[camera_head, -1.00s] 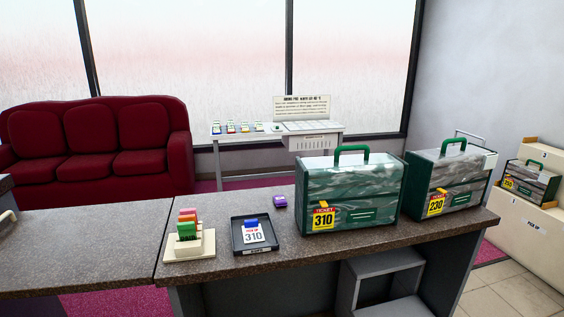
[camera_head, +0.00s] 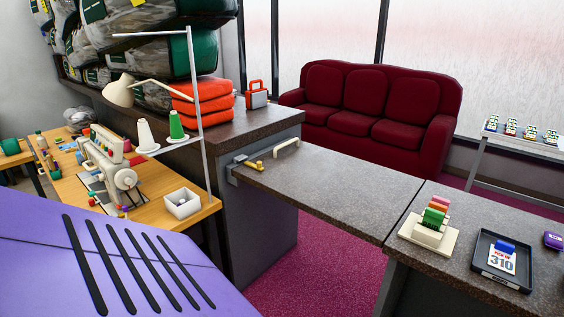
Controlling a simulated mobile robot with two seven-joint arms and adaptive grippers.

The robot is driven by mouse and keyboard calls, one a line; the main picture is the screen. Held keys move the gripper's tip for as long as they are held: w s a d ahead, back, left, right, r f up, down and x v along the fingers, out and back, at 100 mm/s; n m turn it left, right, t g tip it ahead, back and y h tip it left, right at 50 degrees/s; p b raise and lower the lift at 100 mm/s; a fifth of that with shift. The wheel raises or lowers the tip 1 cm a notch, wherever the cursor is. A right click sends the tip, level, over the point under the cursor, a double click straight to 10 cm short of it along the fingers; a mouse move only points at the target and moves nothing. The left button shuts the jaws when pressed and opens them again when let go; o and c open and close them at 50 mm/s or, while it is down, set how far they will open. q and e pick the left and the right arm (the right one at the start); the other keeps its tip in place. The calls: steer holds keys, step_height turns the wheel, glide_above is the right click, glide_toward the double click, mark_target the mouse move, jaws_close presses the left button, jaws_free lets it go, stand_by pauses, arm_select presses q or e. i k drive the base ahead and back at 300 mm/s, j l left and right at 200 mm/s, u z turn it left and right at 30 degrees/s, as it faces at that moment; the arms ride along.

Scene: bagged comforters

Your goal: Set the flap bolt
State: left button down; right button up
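The counter flap (camera_head: 330,195) lies level, bridging the gap between the left counter and the right counter. A small brass bolt (camera_head: 254,165) sits at the flap's left end, beside a grey metal bracket (camera_head: 233,176) at the left counter's edge. I cannot tell at this size whether the bolt is engaged in the bracket. A cream pull handle (camera_head: 286,149) stands on the flap just behind the bolt. Neither of my grippers is in view.
A sewing machine (camera_head: 112,172) stands on a wooden table at left. A purple surface with black strips (camera_head: 110,265) fills the lower left. The left counter (camera_head: 250,122) bears orange folded stacks (camera_head: 200,100). A ticket tray (camera_head: 487,275) lies on the right counter. Pink carpet shows below the flap.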

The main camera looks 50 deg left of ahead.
mark_target(258, 167)
steer(key=u, duration=1.95)
steer(key=i+u, duration=0.2)
steer(key=i, duration=0.85)
